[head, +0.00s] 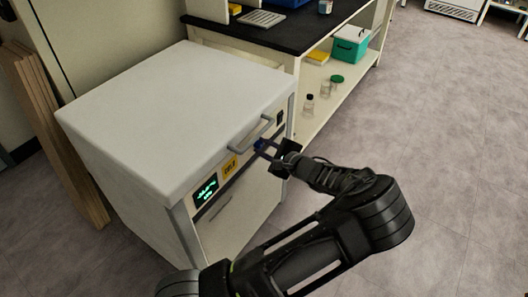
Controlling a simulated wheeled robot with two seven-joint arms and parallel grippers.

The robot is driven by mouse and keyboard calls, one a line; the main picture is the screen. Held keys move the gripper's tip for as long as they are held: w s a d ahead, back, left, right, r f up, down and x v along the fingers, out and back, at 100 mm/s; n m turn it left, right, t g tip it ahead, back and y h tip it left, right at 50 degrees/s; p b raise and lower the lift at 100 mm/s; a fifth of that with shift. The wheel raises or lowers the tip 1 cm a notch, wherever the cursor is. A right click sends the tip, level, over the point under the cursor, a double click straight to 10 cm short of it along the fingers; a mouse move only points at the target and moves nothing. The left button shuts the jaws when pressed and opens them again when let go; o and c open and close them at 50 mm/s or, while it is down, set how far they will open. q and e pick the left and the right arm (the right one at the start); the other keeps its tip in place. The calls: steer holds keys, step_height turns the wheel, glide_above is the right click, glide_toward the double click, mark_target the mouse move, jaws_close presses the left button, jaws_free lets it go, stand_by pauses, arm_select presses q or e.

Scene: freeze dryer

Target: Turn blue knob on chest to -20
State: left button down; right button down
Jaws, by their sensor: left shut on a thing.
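The chest (160,115) is a white box with a pale lid and a grey handle (250,134) on its front edge. A dark display (206,190) with green characters, too small to read surely, sits on its front panel. A yellow label (230,166) is beside it. The blue knob (259,144) is on the same panel, below the handle, and partly hidden by my fingers. My left gripper (266,150) reaches the panel from the right and is shut on the blue knob. My right gripper is not in view.
A dark-topped bench (285,35) stands behind the chest. Its lower shelf holds a green box (350,46), bottles (309,105) and jars. Wooden boards (60,135) lean at the left. The grey floor (440,120) on the right is clear.

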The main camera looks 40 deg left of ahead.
arm_select(q)
steer(key=n+t+b, duration=0.1)
steer(key=n+b, duration=0.1)
steer(key=b, duration=0.2)
steer(key=f+n+t+y+b, duration=0.1)
steer(key=n+b, duration=0.1)
steer(key=b, duration=0.1)
steer(key=shift+s+n+y+b, duration=0.1)
steer(key=shift+n+y+b, duration=0.2)
steer(key=shift+b, duration=0.05)
steer(key=shift+r+n+t+b, duration=0.15)
steer(key=shift+n+t+b, duration=0.15)
steer(key=shift+n+b, duration=0.6)
steer(key=c, duration=1.2)
jaws_free()
steer(key=shift+r, duration=0.1)
steer(key=shift+o, duration=0.2)
steer(key=p+v, duration=0.1)
steer(key=v, duration=0.6)
steer(key=shift+s+d+p, duration=0.2)
steer(key=shift+d+p, duration=0.1)
steer(key=shift+d, duration=0.1)
